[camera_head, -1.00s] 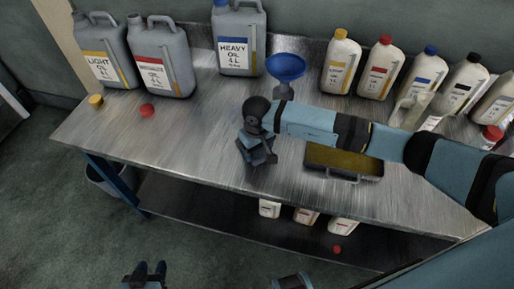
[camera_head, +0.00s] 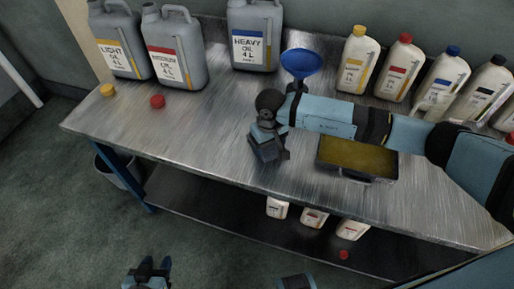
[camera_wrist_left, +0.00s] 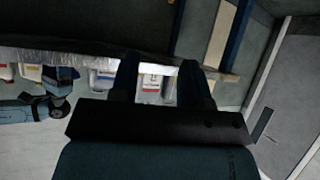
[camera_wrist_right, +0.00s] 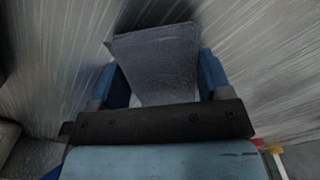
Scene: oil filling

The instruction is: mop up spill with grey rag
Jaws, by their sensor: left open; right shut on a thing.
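My right gripper (camera_head: 266,143) is low over the left-middle part of the steel bench (camera_head: 205,140), its arm reaching in from the right. It is shut on the grey rag, which shows as a flat blue-grey piece between the fingers in the right wrist view (camera_wrist_right: 155,65). In the head view the rag is hard to tell apart from the fingers. Brushed metal lies beyond the rag, with a dark patch that I cannot tell as spill or shadow. No clear spill shows in the head view. My left gripper (camera_head: 148,270) is open and empty, away from the bench at the bottom.
A tray of brownish oil (camera_head: 357,155) lies right of my right gripper. A blue funnel (camera_head: 301,63) stands behind it. Large grey cans (camera_head: 178,55) and white bottles (camera_head: 357,60) line the back. A yellow cap (camera_head: 107,90) and red cap (camera_head: 157,102) lie on the left.

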